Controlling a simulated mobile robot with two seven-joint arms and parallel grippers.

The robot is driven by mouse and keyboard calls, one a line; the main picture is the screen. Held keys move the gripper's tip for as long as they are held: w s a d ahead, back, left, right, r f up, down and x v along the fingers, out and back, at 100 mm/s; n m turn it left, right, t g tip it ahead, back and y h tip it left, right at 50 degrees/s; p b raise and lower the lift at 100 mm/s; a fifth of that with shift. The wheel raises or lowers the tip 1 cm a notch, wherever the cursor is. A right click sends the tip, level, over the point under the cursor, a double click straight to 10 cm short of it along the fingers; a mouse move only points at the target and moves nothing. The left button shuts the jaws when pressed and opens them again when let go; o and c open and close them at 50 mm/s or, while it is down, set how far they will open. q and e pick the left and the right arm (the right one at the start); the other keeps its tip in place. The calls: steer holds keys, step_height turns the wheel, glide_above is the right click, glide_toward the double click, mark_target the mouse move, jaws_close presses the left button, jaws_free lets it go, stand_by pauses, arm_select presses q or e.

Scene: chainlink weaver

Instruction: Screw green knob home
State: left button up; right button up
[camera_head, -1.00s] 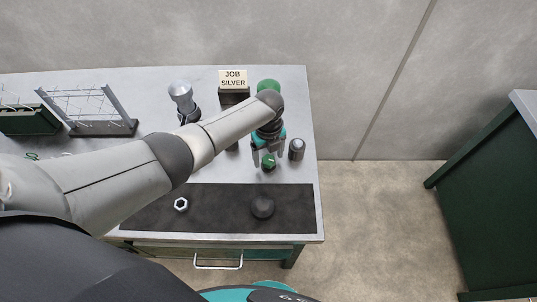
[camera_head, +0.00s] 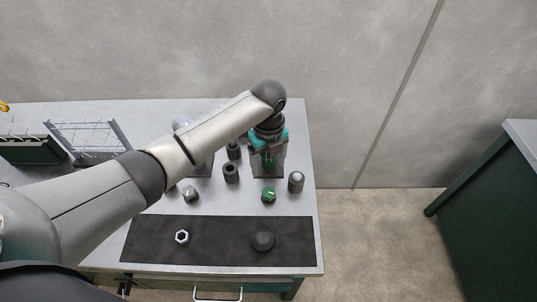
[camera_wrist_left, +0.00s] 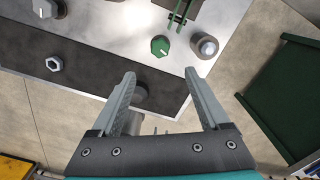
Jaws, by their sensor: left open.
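The green knob (camera_head: 268,195), a short round cap with a pale mark on top, stands on the grey bench just behind the dark mat. It also shows in the left wrist view (camera_wrist_left: 160,46), beyond my fingertips. My left gripper (camera_head: 268,170) is open, behind and apart from the knob in the head view. Its two spread fingers (camera_wrist_left: 160,75) have no object held between them in the wrist view. A green upright part (camera_head: 268,160) on a dark base shows between or behind the fingers in the head view, partly hidden. My right gripper is out of view.
A silver-topped cylinder (camera_head: 296,181) stands close right of the knob. Dark cylinders (camera_head: 231,173) and a metal piece (camera_head: 190,194) stand to the left. The dark mat (camera_head: 215,255) carries a hex nut (camera_head: 182,236) and a dark round piece (camera_head: 262,240). A wire rack (camera_head: 88,136) is far left.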

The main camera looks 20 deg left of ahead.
arm_select(q)
step_height(320, 180, up, 2)
steer(key=shift+r, duration=0.15)
stand_by(0.3)
steer(key=n+t+h+b, duration=0.3)
steer(key=n+b, duration=0.7)
steer(key=n, duration=0.8)
glide_toward(267, 192)
steer(key=b+x, duration=0.2)
steer(key=x, duration=0.7)
